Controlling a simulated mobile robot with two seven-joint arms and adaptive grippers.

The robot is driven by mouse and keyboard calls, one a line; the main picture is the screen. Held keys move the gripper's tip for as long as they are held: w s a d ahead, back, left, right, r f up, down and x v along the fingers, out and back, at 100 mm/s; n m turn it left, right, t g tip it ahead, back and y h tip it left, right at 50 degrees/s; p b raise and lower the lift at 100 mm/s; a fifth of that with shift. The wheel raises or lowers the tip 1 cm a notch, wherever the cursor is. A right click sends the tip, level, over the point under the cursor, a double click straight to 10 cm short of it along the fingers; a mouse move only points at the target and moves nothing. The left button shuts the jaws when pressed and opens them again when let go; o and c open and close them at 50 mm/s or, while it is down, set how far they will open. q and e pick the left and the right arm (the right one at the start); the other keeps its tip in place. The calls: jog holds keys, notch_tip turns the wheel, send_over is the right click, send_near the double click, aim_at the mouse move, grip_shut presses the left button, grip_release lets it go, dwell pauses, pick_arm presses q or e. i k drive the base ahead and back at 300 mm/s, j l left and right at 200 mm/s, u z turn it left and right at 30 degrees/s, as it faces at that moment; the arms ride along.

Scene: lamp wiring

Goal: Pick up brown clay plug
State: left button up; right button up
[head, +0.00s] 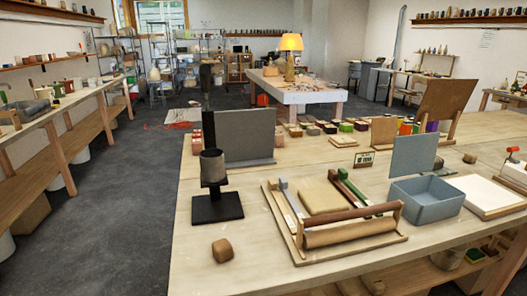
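A small brown clay lump (222,250), which looks like the brown clay plug, sits near the front left of the wooden table. It is a rounded block, with bare tabletop around it. A similar small brown lump (469,158) lies farther back at the right. Neither of my grippers shows in the head view, and nothing is seen touching the plug.
A black stand (217,207) with a grey-brown cylinder (212,165) stands behind the plug. A wooden tray (384,246) with a roller (350,232) and tools lies to its right, then a blue-grey bin (427,208).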

aim_at(222, 249)
jog(key=i+l, duration=0.1)
jog(key=l, duration=0.55)
jog(key=l+u, duration=0.1)
jog(key=l, duration=0.55)
jog(key=i, duration=0.05)
